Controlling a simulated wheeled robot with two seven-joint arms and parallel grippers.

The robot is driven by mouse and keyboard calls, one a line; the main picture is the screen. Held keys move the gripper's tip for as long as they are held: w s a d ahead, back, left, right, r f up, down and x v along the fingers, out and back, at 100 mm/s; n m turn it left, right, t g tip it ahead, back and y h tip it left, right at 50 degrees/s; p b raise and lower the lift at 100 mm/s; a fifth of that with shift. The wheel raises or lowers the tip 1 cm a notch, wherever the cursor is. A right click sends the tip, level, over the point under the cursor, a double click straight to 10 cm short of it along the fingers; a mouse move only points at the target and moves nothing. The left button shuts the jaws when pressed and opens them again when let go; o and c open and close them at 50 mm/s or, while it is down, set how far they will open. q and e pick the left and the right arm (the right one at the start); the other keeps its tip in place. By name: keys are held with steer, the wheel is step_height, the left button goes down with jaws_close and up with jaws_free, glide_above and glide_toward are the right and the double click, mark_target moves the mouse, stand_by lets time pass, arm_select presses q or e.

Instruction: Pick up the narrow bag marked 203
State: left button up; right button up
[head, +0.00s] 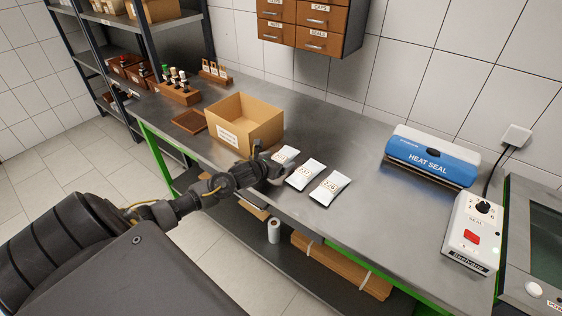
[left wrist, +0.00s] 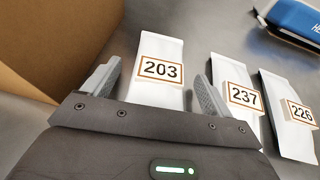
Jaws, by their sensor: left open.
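The narrow white bag marked 203 (left wrist: 158,50) lies on the metal bench, its label upright in the left wrist view. In the head view the bag (head: 285,154) is partly hidden behind my left gripper (head: 273,165). In the left wrist view my left gripper (left wrist: 153,85) is open, with one finger on either side of the lower part of bag 203. Bag 237 (left wrist: 232,80) lies just right of the right finger, and bag 226 (left wrist: 285,110) lies further right. My right gripper is not in view.
An open cardboard box (head: 268,131) stands close to the left of the bags. A blue heat sealer (head: 432,158) and its control box (head: 472,232) stand to the right. Bare bench lies between the bags and the sealer. Drawers (head: 311,22) hang on the wall behind.

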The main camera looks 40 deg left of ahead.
arm_select(q)
steer(key=c, duration=1.1)
steer(key=shift+c, duration=0.4)
steer(key=shift+r, duration=0.15)
